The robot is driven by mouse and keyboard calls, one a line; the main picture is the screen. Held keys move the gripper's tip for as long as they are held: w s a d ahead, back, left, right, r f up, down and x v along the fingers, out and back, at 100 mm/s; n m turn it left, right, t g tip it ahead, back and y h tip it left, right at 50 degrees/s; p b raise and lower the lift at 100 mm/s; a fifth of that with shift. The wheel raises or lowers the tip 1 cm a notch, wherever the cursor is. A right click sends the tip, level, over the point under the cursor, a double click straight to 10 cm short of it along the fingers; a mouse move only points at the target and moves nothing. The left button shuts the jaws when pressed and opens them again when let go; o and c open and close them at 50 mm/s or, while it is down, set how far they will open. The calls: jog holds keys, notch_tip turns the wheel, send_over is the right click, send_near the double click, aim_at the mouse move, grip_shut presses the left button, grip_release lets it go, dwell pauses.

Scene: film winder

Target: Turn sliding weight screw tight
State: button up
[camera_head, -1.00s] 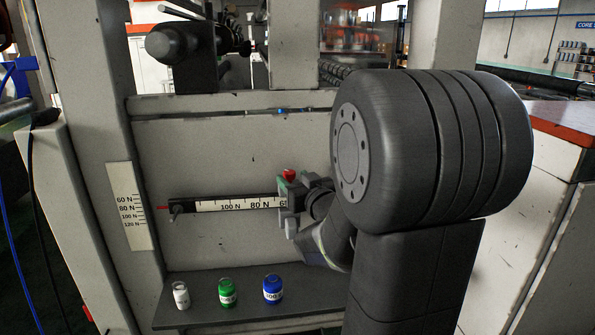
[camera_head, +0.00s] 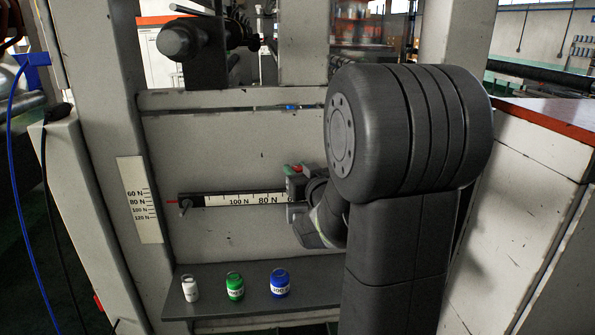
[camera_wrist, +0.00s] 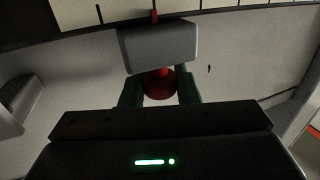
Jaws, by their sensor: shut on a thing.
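The sliding weight is a grey block (camera_wrist: 158,48) in the wrist view, with a red pointer above it at the scale. Its round red screw (camera_wrist: 160,83) sits just below the block, between the two dark greenish fingers of my gripper (camera_wrist: 159,91). My gripper is shut on the red screw. In the head view my gripper (camera_head: 305,187) is at the right end of the visible scale bar (camera_head: 240,199), largely hidden by my own arm. A small red spot shows beside a green one there. How tight the screw is cannot be seen.
A white, a green and a blue small weight (camera_head: 280,284) stand on the dark shelf (camera_head: 218,306) below the bar. An upright scale plate (camera_head: 138,200) is on the left post. A dark roller (camera_head: 182,40) is above. My arm hides the right part of the panel.

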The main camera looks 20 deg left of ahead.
jog(key=shift+t+b, duration=0.3)
jog(key=shift+b, duration=0.45)
jog(key=shift+m+t+h+b, duration=0.4)
jog(key=shift+m+h+b, duration=0.15)
jog(key=shift+b, duration=0.6)
jog(key=shift+r+m+t+h+b, duration=0.25)
jog(key=shift+m+t+h+b, duration=0.1)
jog(key=shift+t+h+b, duration=0.2)
jog(key=shift+m+t+h, duration=0.45)
jog(key=shift+m+h, duration=0.15)
jog(key=shift+h, duration=0.2)
jog(key=shift+f, duration=0.1)
jog(key=o, duration=0.9)
jog(key=shift+o, duration=0.2)
jog(key=shift+f, duration=0.1)
